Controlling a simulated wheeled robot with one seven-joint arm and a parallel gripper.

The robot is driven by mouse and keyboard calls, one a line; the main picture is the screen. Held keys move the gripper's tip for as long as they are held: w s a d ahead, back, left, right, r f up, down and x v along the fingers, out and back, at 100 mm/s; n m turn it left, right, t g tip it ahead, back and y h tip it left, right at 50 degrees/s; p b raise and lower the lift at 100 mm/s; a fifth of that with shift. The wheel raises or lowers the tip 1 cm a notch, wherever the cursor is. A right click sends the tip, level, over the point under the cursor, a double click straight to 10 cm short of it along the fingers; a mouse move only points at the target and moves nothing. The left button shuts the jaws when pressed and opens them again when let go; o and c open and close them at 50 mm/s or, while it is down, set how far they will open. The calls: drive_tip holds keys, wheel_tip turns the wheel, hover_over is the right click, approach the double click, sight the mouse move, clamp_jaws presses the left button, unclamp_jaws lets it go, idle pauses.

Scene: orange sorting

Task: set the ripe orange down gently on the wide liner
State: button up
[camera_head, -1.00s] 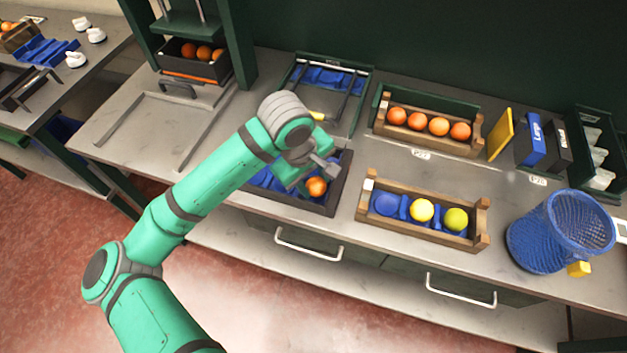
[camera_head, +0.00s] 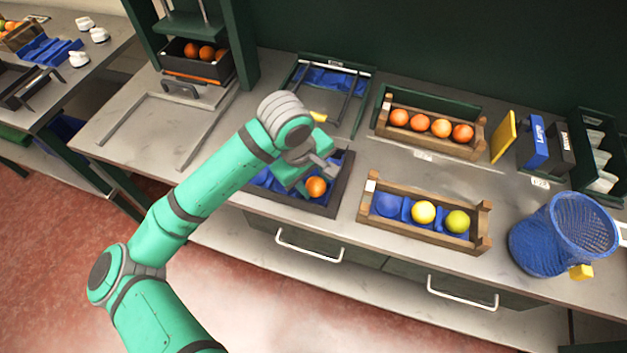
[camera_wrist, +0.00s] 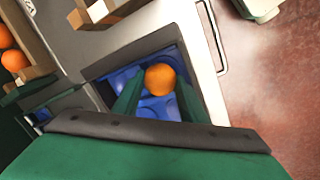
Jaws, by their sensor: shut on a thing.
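The ripe orange (camera_head: 316,187) is in my gripper, over the right part of a dark tray (camera_head: 336,200) with a blue liner (camera_head: 262,178). In the wrist view the orange (camera_wrist: 160,79) sits between the two green fingers (camera_wrist: 157,98), which are shut on it. The blue liner (camera_wrist: 158,108) with its round hollows lies below and around it. I cannot tell whether the orange touches the liner. My arm hides part of the tray in the head view.
A wooden crate (camera_head: 370,208) with a yellow and a green fruit stands right of the tray. Another crate (camera_head: 376,127) holding several oranges is behind it. A blue mesh basket (camera_head: 540,245) stands at the far right. A dark-framed rack (camera_head: 363,104) stands behind the tray.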

idle(0.3)
drive_tip(key=o, duration=1.1)
drive_tip(key=shift+o, duration=0.2)
drive_tip(key=shift+w+d+v, duration=0.2)
drive_tip(key=shift+v, duration=1.1)
drive_tip(key=shift+w+d+v, duration=0.15)
drive_tip(key=shift+d+v, duration=0.1)
drive_tip(key=shift+v, duration=1)
drive_tip(key=shift+w+d+v, duration=0.2)
drive_tip(key=shift+v, duration=1.1)
drive_tip(key=shift+r, duration=0.2)
